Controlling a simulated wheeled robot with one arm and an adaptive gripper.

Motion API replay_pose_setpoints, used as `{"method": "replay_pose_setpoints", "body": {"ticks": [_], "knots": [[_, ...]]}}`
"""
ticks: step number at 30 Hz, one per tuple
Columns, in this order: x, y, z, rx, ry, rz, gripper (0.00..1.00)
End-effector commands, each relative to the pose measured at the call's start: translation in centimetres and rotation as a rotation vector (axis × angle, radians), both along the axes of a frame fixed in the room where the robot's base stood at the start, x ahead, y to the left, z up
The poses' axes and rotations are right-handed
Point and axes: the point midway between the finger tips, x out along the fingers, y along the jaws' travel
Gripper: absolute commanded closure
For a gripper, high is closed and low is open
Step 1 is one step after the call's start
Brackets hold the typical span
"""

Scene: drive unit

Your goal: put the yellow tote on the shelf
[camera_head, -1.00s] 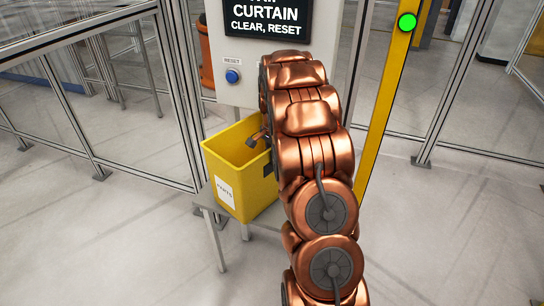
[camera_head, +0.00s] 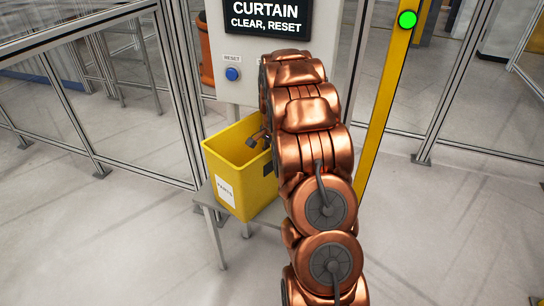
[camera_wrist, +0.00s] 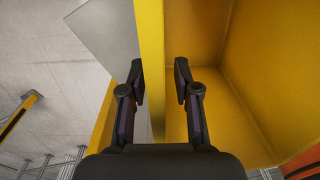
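The yellow tote (camera_head: 232,185) with a white label on its front stands upright on a small grey table. My arm hides its right part. My gripper (camera_head: 258,138) is at the tote's upper right rim, partly hidden by my arm. In the wrist view, the open fingers of my gripper (camera_wrist: 160,80) straddle a wall of the tote (camera_wrist: 151,40), one finger on each side. A gap shows between that wall and the right finger; contact on the left is hard to tell. No shelf can be made out.
The grey table (camera_head: 205,194) is barely wider than the tote. A grey control box (camera_head: 236,88) with a blue button (camera_head: 232,74) stands behind it. A yellow post (camera_head: 385,100) with a green light is to the right. Metal-framed fence panels (camera_head: 95,100) line the back. The floor in front is clear.

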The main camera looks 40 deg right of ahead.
Motion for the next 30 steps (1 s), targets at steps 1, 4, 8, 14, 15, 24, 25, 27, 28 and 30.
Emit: {"method": "replay_pose_setpoints", "body": {"ticks": [1,4,8,14,15,24,25,27,28,30], "knots": [[0.0,0.0,0.1,0.0,0.0,0.0,0.69],[0.0,0.0,0.6,-0.001,-0.002,0.0,0.69],[0.0,0.0,2.2,-0.001,-0.002,0.0,0.69],[0.0,-0.1,6.1,-0.003,-0.006,0.001,0.69],[-0.2,-0.1,6.8,-0.002,-0.002,0.001,0.69],[-0.3,-0.1,11.1,-0.001,-0.001,0.0,0.69],[-0.4,0.0,11.3,0.0,0.0,0.0,0.69],[-0.4,0.0,11.8,0.0,-0.001,0.0,0.69],[-0.4,-0.1,11.9,0.0,-0.001,0.0,0.69],[-0.4,-0.1,12.2,-0.001,-0.001,0.0,0.69]]}}
